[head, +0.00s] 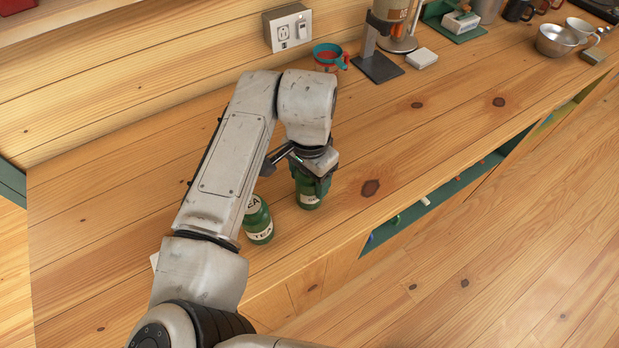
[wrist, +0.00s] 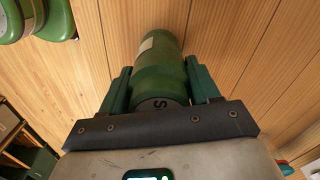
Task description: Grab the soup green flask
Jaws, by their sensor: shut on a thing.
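The soup flask is a green flask (head: 308,198) below the end of my arm in the head view, its upper part hidden by my gripper (head: 312,181). In the wrist view the green flask (wrist: 160,72) lies between the two dark green fingers of my gripper (wrist: 161,82), which are shut on it. A letter S shows on its near end, and a pale label on its side. I cannot tell whether its base touches the wooden counter (head: 120,220).
A green flask labelled TEA (head: 259,222) stands to the left, partly behind my arm. A teal and red mug (head: 328,60) and a wall socket (head: 287,28) are at the back. A coffee stand (head: 377,68) is right of the mug. The counter's middle right is clear.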

